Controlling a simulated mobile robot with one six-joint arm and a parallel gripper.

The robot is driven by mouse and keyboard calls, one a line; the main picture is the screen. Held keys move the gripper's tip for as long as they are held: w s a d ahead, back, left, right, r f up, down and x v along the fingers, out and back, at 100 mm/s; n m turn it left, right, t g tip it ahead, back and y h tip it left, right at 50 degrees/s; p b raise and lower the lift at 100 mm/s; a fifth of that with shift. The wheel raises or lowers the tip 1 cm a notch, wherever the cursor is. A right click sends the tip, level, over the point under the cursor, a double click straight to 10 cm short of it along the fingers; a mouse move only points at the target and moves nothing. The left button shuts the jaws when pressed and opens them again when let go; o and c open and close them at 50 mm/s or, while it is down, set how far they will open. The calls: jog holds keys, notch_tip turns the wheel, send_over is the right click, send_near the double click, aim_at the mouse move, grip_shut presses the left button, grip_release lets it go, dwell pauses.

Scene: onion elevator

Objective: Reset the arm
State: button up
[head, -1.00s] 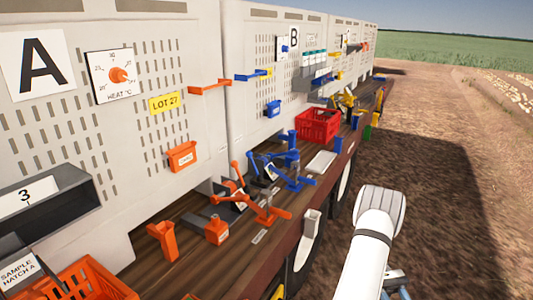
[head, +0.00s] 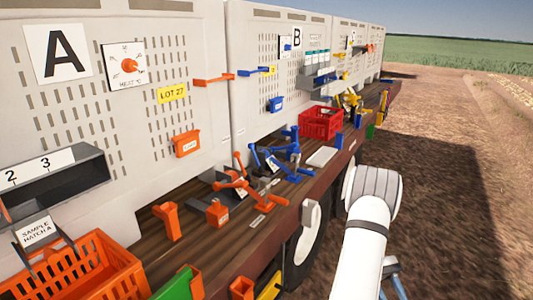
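My white arm (head: 368,225) rises from the bottom edge at the right of the head view, beside the trailer. Its upper joint (head: 374,188) is a rounded, ribbed white part near the trailer's edge. A small blue-grey piece (head: 393,280) shows low behind the arm; I cannot tell what it is. My gripper does not show in the head view, so I cannot see its fingers or whether it holds anything. The visible part of the arm touches nothing that I can make out.
A wooden deck (head: 185,250) runs along the panelled boxes, with an orange crate (head: 125,272), orange and blue levers (head: 240,190) and a red crate (head: 338,117). A grey shelf (head: 85,178) juts out at left. Open dirt (head: 450,200) lies to the right.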

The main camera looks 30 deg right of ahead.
jog(key=w+a+r+n+t+h+b, duration=0.1)
jog(key=w+a+t+h+b, duration=0.3)
jog(key=a, duration=0.5)
jog(key=w+a+n+t+h+b, duration=0.1)
jog(key=w+a+t+h+b, duration=0.1)
jog(key=w+a+t+b, duration=0.45)
jog(key=s+a+f+n+t+y+b, duration=0.1)
jog(key=a+t+b, duration=0.6)
jog(key=a, duration=1.5)
jog(key=shift+s+a+f+n, duration=0.45)
jog(key=shift+f+n, duration=0.25)
jog(key=shift+f, duration=0.2)
